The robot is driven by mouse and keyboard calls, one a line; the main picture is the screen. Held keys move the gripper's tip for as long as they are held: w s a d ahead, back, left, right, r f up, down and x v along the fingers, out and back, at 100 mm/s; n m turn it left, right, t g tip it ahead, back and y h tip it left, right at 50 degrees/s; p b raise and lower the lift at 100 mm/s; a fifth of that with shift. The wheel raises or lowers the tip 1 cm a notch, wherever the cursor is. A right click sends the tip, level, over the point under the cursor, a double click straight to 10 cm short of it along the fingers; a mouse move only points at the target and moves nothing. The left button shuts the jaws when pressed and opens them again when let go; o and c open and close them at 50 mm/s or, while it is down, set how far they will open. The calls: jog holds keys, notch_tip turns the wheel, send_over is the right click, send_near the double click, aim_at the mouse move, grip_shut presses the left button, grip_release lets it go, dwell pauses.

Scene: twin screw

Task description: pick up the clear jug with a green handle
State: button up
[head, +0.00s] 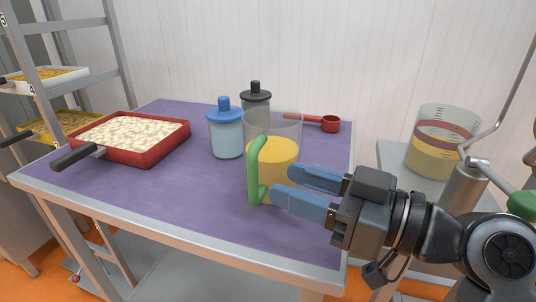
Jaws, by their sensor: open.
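The clear jug (283,153) with a green handle (254,172) stands upright on the purple table top (180,205), near its right side. It holds a yellow content in its lower part, and its handle faces the front left. My gripper (280,182) is open, with blue fingers reaching in from the right at the jug's lower part. One finger is near the foot of the green handle, and the other overlaps the jug's right side in the picture. I cannot tell whether either finger touches the jug.
A blue-lidded container (226,136) and a dark-lidded one (256,101) stand close behind the jug. A red scoop (329,124) lies at the back right. A red tray (160,152) is at the left. The table's front left is clear. Another jug (437,158) stands on a side surface.

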aim_at(257, 172)
jog(key=x, duration=0.3)
jog(key=p+x, duration=0.1)
jog(key=x, duration=0.3)
jog(key=shift+w+a+f, duration=0.1)
jog(key=shift+w+f, duration=0.05)
jog(key=shift+w, duration=0.25)
grip_shut()
dwell(1.1)
